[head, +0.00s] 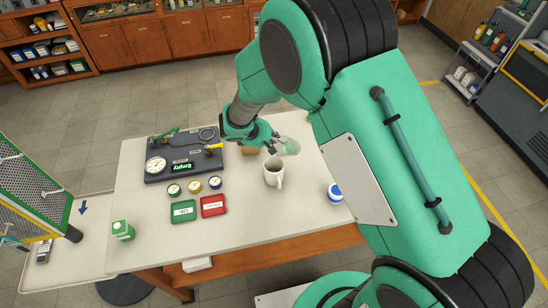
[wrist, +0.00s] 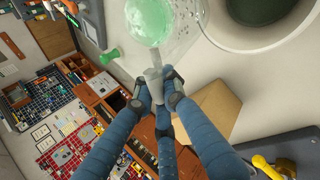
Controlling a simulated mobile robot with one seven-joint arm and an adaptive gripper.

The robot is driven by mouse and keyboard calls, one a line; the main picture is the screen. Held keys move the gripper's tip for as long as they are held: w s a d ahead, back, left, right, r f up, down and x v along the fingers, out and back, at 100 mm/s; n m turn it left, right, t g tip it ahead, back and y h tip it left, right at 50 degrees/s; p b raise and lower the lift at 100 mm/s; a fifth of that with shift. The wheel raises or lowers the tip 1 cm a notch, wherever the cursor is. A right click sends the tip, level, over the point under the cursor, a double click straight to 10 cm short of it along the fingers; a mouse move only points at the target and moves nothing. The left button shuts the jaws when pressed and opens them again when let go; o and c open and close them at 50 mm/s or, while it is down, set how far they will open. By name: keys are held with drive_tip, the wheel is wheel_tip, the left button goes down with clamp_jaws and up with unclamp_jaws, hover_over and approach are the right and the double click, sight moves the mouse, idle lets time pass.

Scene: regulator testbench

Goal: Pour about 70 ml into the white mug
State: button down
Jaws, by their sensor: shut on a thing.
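The white mug (head: 273,178) stands upright on the table, its handle toward the front right. Its dark open mouth also shows at the top right of the wrist view (wrist: 262,8). My gripper (head: 272,137) is shut on a clear vessel (head: 290,147) just behind and to the right of the mug. In the wrist view my gripper (wrist: 152,80) grips a narrow grey part of the vessel, which holds pale green liquid (wrist: 153,20). The vessel looks tilted and lies beside the mug's mouth. I cannot see a stream or the level in the mug.
A grey testbench panel (head: 160,167) with gauge stands to the left. Several small gauges, a green tray (head: 184,211) and a red tray (head: 213,206) lie in front of it. A blue-and-white jar (head: 335,193) is right of the mug.

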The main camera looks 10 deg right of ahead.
drive_tip(key=shift+f, duration=0.15)
drive_tip(key=shift+p, duration=0.55)
drive_tip(key=shift+w+d+f+g+y, duration=0.1)
drive_tip(key=shift+d+f+g+y, duration=0.05)
drive_tip(key=shift+f+g+y, duration=0.15)
idle(0.4)
drive_tip(key=shift+w+d+p, duration=0.1)
drive_tip(key=shift+p, duration=0.75)
drive_tip(key=p, duration=0.2)
drive_tip(key=f+g+y+p, duration=0.1)
drive_tip(key=p, duration=0.1)
drive_tip(key=shift+w+d+f+y+p, duration=0.25)
drive_tip(key=shift+d+y+p, duration=0.05)
drive_tip(key=shift+d, duration=0.05)
drive_tip(key=shift+f+m+p, duration=0.2)
drive_tip(key=shift+m+p, duration=0.1)
drive_tip(key=shift+p, duration=0.35)
drive_tip(key=g+y+p, duration=0.1)
drive_tip(key=p, duration=0.3)
drive_tip(key=shift+w+d+f+p, duration=0.3)
drive_tip(key=shift+f+p, duration=0.05)
drive_tip(key=shift+f, duration=0.05)
drive_tip(key=p, duration=0.6)
drive_tip(key=shift+w+d+f+g+y, duration=0.1)
drive_tip(key=shift+w+d+g+y, duration=0.1)
drive_tip(key=shift+g+y, duration=0.15)
drive_tip(key=shift+w+d+m+g+y+p, duration=0.15)
drive_tip(key=shift+m+g+y+p, duration=0.25)
drive_tip(key=shift+p, duration=0.75)
